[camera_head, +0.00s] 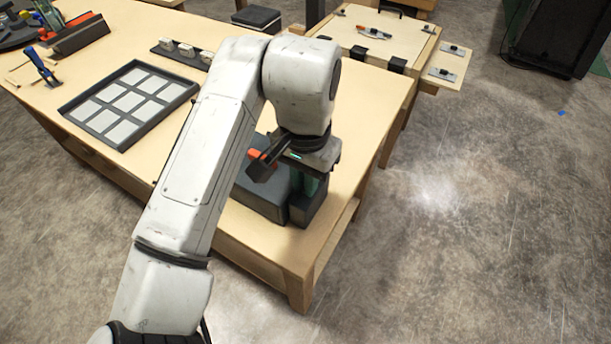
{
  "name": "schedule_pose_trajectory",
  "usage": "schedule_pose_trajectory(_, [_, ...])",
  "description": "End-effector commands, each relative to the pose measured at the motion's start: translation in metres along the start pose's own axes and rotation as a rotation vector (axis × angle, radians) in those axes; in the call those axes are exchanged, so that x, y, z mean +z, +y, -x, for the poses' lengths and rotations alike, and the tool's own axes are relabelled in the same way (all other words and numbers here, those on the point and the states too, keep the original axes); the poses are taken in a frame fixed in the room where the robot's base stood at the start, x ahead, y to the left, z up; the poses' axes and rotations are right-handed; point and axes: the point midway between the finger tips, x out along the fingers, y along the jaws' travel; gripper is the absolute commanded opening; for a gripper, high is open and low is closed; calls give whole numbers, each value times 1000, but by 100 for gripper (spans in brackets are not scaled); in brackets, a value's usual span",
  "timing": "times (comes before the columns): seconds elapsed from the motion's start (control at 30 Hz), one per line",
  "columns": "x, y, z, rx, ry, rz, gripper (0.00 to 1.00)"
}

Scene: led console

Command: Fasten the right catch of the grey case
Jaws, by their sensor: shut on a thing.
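The grey case (262,197) lies near the front right corner of the wooden table, partly hidden behind my arm. An orange-red part (254,154) shows by its upper side; I cannot tell whether it is a catch. My gripper (304,205) points down at the right end of the case, close against it. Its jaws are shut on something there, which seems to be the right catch. The catch itself is hidden by the gripper, so its position cannot be seen.
The table (228,225) ends just right of and in front of the case. A dark tray with pale squares (129,103) lies to the left. A strip with several pale blocks (183,50) is behind. A second wooden bench (385,40) stands at the back right.

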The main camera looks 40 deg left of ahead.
Motion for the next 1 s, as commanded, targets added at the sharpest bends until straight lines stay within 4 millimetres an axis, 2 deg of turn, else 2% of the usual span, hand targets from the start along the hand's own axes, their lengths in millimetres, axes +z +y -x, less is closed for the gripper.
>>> schedule_pose_trajectory(0.47, [0, 2, 4, 3, 0, 83, 0])
schedule_pose_trajectory(1.0, [-1, 6, 7, 5, -4, 546, 0])
